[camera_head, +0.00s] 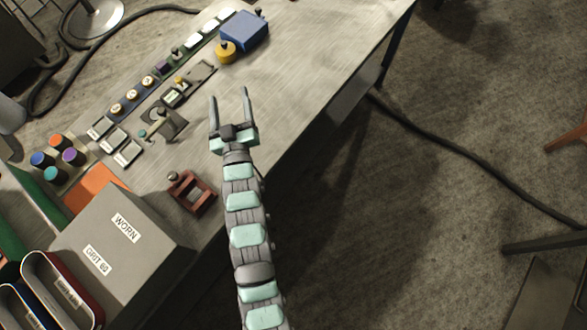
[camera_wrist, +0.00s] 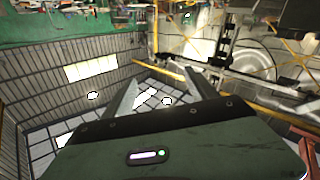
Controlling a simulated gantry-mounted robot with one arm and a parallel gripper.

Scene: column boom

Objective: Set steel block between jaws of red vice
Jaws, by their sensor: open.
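The red vice (camera_head: 193,192) sits on the worktable near its front edge, beside the grey box, to the lower left of my gripper. The gap between its jaws looks empty. I cannot tell for sure which piece is the steel block; several small grey blocks with pale tops (camera_head: 115,140) lie in a row left of the vice. My gripper (camera_head: 229,95) is open and empty over the table, its two fingers apart and pointing toward the far side. In the wrist view the open fingers (camera_wrist: 160,76) show with nothing between them; neither vice nor block can be made out there.
A large grey box (camera_head: 165,225) marked WORN and GRIT 60 stands beside the vice. A blue box (camera_head: 244,31) and a yellow round piece (camera_head: 226,51) are at the back. Coloured cylinders (camera_head: 73,157) stand at left. The table (camera_head: 310,60) right of my gripper is bare.

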